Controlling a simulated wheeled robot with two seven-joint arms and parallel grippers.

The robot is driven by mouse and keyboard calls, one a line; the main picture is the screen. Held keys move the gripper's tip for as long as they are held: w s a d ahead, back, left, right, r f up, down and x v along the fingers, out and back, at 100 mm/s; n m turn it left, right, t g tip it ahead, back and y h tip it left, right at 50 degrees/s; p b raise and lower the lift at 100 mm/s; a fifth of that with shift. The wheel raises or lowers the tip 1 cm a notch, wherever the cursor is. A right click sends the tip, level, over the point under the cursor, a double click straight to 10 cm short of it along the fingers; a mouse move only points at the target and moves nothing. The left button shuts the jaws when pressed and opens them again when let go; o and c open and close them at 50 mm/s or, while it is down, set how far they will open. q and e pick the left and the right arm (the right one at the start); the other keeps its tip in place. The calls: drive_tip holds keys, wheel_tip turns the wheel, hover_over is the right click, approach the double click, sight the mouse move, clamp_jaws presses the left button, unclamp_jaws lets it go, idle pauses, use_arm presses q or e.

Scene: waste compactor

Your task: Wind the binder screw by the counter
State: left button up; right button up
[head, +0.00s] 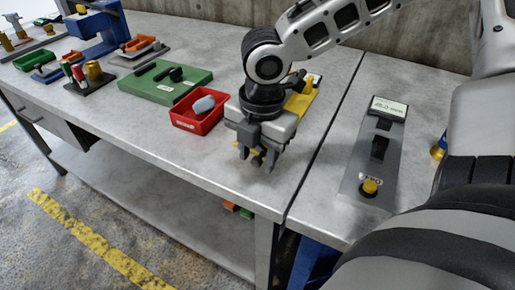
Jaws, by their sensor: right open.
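My right gripper (256,158) points down over the front part of the steel bench, right of the red tray. Its fingers are apart with nothing seen between them. A grey plate (356,178) on the right bench section carries a small display (389,107), a black upright part (379,147) and a yellow knob (370,187). The display looks like a counter, but its digits are too small to read. A yellow fixture (303,102) stands behind my right gripper and is partly hidden. I cannot tell which part is the binder screw. My left gripper is out of view.
A red tray (183,123) with a blue-grey lump (204,105) sits left of my right gripper. A green board (150,93) with black pieces lies further left. A blue machine (97,28) and small trays stand at the far left. The bench's front strip is clear.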

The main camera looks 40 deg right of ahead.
clamp_jaws()
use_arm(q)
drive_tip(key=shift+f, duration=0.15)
use_arm(e)
drive_tip(key=shift+f, duration=0.1)
drive_tip(key=shift+s+f+t+y+b, duration=0.1)
drive_tip(key=shift+f+t+y+b, duration=0.3)
drive_tip(key=shift+t, duration=0.3)
drive_tip(key=t+b, duration=0.1)
drive_tip(key=t+y, duration=0.1)
drive_tip(key=shift+a+f+t+b, duration=0.1)
drive_tip(key=shift+f+t+b, duration=0.2)
drive_tip(key=shift+t+b, duration=0.1)
drive_tip(key=shift+w+f+t+y+p, duration=0.2)
drive_tip(key=shift+t+y+p, duration=0.2)
drive_tip(key=shift+t+p, duration=0.4)
drive_tip(key=shift+f+t, duration=0.1)
drive_tip(key=shift+t, duration=0.2)
